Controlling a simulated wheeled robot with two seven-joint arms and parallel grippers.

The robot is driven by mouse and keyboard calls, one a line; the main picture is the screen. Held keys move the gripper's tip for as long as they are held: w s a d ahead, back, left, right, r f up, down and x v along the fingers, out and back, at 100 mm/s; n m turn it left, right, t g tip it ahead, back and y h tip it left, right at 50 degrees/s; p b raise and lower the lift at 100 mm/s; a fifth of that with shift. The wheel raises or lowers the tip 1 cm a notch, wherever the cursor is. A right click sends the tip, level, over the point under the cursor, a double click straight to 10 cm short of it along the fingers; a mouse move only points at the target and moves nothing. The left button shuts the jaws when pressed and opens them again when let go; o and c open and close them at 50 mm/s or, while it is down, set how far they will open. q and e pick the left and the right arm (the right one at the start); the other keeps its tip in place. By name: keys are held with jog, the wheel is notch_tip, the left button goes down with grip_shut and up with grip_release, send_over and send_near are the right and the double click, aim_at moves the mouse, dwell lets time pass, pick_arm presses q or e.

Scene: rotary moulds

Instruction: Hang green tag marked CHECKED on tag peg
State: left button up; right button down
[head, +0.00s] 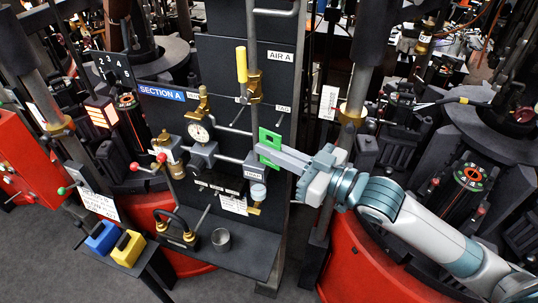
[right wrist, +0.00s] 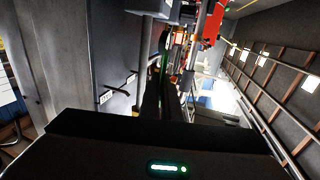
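A green tag (head: 269,139) is at my right gripper (head: 262,152) in front of the dark panel in the head view. The gripper's fingers are shut on it; no writing on it can be read. In the right wrist view the tag shows as a thin green edge (right wrist: 164,50) at the fingers (right wrist: 165,95). A small label reading TAG (head: 283,108) is on the panel, above and right of the green tag. The green tag appears apart from that label. My left gripper is not in view.
A yellow-handled valve (head: 242,65) and a pressure gauge (head: 198,132) with pipework stand out from the panel, left of my gripper. A grey cup (head: 221,239) stands on the lower shelf. Blue (head: 102,237) and yellow (head: 128,248) padlock-like blocks are at lower left. A post (head: 352,110) stands right of the panel.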

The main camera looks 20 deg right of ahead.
aim_at(281, 132)
jog(key=w+d+b, duration=0.1)
jog(key=w, duration=0.1)
jog(key=w+d, duration=0.1)
jog(key=w+d+f+b, duration=0.1)
jog(key=w, duration=0.1)
jog(key=shift+w+d+b, duration=0.35)
jog(key=shift+d, duration=0.05)
dwell(0.8)
dwell(0.5)
jog(key=c, duration=1.9)
grip_release()
jog(key=shift+r, duration=0.1)
jog(key=shift+s+a+r, duration=0.1)
jog(key=shift+r, duration=0.1)
jog(key=shift+d, duration=0.2)
